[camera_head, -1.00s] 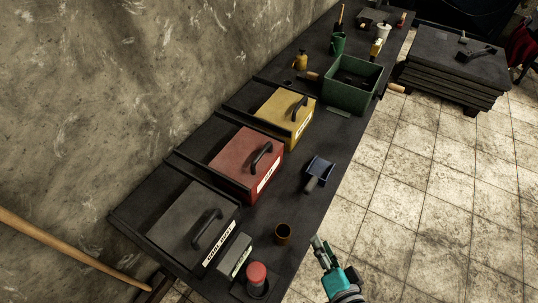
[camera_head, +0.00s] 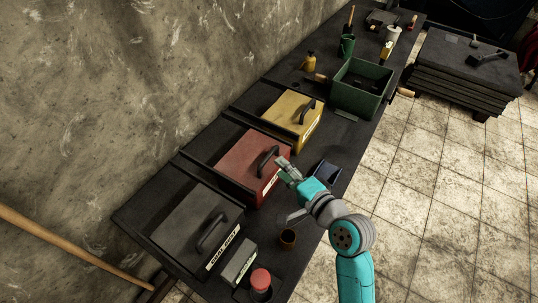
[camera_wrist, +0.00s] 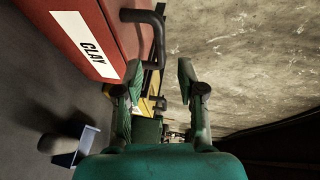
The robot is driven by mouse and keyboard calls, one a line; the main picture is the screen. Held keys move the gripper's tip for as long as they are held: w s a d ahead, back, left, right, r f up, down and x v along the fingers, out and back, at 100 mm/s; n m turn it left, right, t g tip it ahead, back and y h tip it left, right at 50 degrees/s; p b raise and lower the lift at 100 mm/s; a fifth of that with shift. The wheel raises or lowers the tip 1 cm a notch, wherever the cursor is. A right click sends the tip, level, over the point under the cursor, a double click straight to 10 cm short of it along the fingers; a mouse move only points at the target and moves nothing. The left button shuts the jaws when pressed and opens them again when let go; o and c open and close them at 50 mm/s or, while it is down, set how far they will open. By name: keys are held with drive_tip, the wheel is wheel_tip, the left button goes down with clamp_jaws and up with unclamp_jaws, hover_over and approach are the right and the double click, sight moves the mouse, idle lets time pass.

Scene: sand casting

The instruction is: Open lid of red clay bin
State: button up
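The red clay bin (camera_head: 243,168) stands on the dark bench with its red lid shut and a black arched handle (camera_head: 266,158) on top. In the wrist view the red bin (camera_wrist: 66,23) shows its white CLAY label (camera_wrist: 89,45), and the black handle (camera_wrist: 157,38) stands out from the lid. My gripper (camera_head: 283,163) is just right of the handle in the head view and hides part of the bin's front. In the wrist view my gripper's fingers (camera_wrist: 159,75) are spread apart with nothing between them. The handle appears ahead of them, not between them.
A grey bin (camera_head: 193,227) stands nearer and a yellow bin (camera_head: 285,113) beyond, both lidded. A blue scoop (camera_head: 326,172) lies beside my gripper, partly hidden. A green box (camera_head: 355,99) is farther back.

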sight(269, 154)
drive_tip(key=x, duration=0.7)
drive_tip(key=shift+w+a, duration=0.1)
clamp_jaws()
